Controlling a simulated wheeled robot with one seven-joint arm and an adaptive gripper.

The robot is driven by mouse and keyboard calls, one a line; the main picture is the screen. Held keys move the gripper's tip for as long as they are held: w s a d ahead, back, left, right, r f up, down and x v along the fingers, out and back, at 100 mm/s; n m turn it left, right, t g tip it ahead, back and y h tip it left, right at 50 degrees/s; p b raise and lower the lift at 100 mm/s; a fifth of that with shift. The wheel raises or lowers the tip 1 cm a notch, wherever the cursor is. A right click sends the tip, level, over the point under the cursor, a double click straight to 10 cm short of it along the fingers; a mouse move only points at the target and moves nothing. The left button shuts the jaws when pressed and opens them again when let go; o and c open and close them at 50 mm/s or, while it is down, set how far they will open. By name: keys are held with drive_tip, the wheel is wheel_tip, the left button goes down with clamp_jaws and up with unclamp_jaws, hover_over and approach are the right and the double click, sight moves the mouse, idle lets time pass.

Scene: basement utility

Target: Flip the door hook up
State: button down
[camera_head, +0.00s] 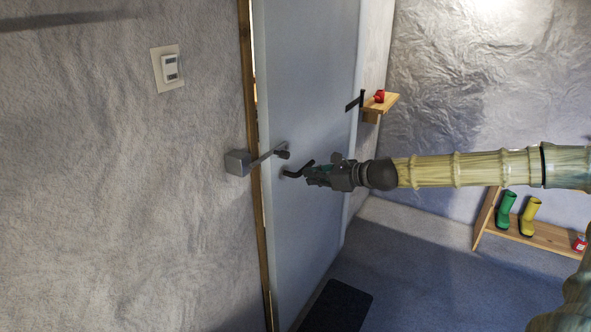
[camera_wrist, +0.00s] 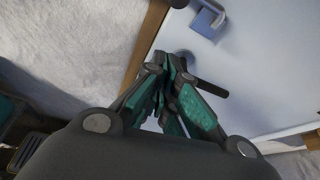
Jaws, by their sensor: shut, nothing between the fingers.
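The door hook (camera_head: 264,158) is a grey bar running from a grey block (camera_head: 237,163) on the wall across the wooden frame to a dark catch (camera_head: 283,152) on the pale door (camera_head: 310,90). The bar slopes slightly up toward the door. My gripper (camera_head: 311,176) is shut and empty, in front of the door, below and right of the catch, close to the black door handle (camera_head: 297,171). In the wrist view the shut fingers (camera_wrist: 168,72) overlap the handle (camera_wrist: 211,88); contact cannot be told. A blue-grey fitting (camera_wrist: 208,20) above them may be the catch.
A light switch (camera_head: 169,68) is on the left wall. A small wooden shelf (camera_head: 388,102) with a red item is beyond the door. A low rack (camera_head: 545,236) with boots stands right. A dark mat (camera_head: 337,307) lies on the floor.

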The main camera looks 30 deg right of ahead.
drive_tip(key=w+a+r+p, duration=0.1)
drive_tip(key=w+a, duration=0.2)
drive_tip(key=w, duration=0.2)
drive_tip(key=shift+a+r, duration=0.15)
drive_tip(key=shift+r, duration=0.2)
idle(1.1)
drive_tip(key=shift+b, duration=0.4)
